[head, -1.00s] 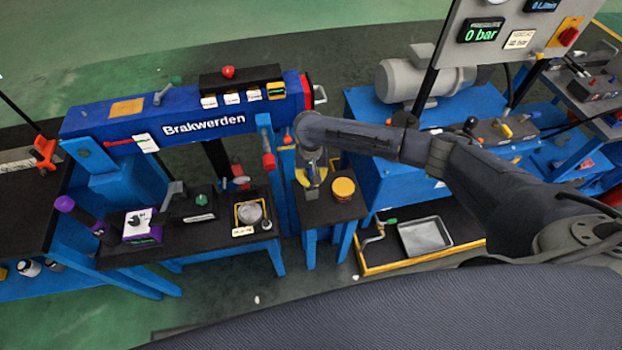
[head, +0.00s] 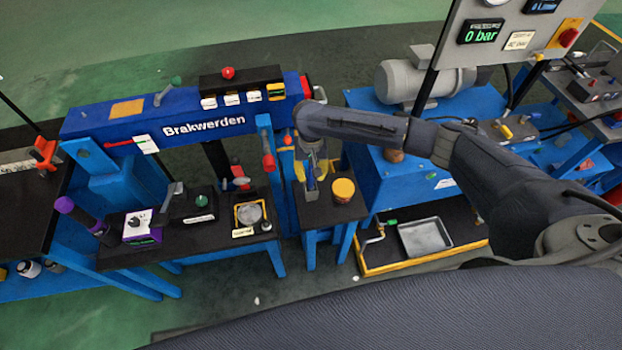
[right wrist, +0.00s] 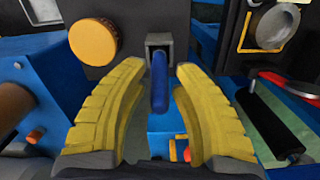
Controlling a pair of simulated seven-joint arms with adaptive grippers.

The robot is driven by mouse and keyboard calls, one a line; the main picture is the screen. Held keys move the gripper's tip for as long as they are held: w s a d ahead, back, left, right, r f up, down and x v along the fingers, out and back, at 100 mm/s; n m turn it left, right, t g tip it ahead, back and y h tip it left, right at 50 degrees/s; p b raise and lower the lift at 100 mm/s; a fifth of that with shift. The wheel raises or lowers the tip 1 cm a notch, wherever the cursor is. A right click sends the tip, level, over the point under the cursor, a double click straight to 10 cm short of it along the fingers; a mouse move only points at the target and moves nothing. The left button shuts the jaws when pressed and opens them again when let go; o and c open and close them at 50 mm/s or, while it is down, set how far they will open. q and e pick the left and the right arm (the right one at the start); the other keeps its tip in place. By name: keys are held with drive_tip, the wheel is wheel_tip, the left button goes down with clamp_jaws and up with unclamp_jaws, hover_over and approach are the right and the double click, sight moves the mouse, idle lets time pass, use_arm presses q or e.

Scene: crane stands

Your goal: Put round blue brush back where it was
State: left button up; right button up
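The round blue brush (right wrist: 160,82) shows its blue shaft between my right gripper's fingers in the right wrist view. Its far end is at the mouth of a grey square holder (right wrist: 159,42), and seems to be in it. In the head view the brush (head: 312,188) shows as a small blue piece at the small black table, just below the gripper. My right gripper (right wrist: 158,72) has its yellow fingers spread, with a gap on each side of the brush. In the head view the right gripper (head: 311,172) is partly hidden by my wrist. My left gripper is not in view.
A yellow-lidded round tin (head: 343,189) stands right of the brush on the small black table (head: 335,213). A blue post with a red-tipped tool (head: 268,160) is close on the left. A blue cabinet (head: 385,178) stands to the right.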

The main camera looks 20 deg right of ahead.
wheel_tip(320, 180, up, 8)
drive_tip(key=shift+w+r, duration=0.1)
drive_tip(key=shift+w, duration=0.05)
idle(0.3)
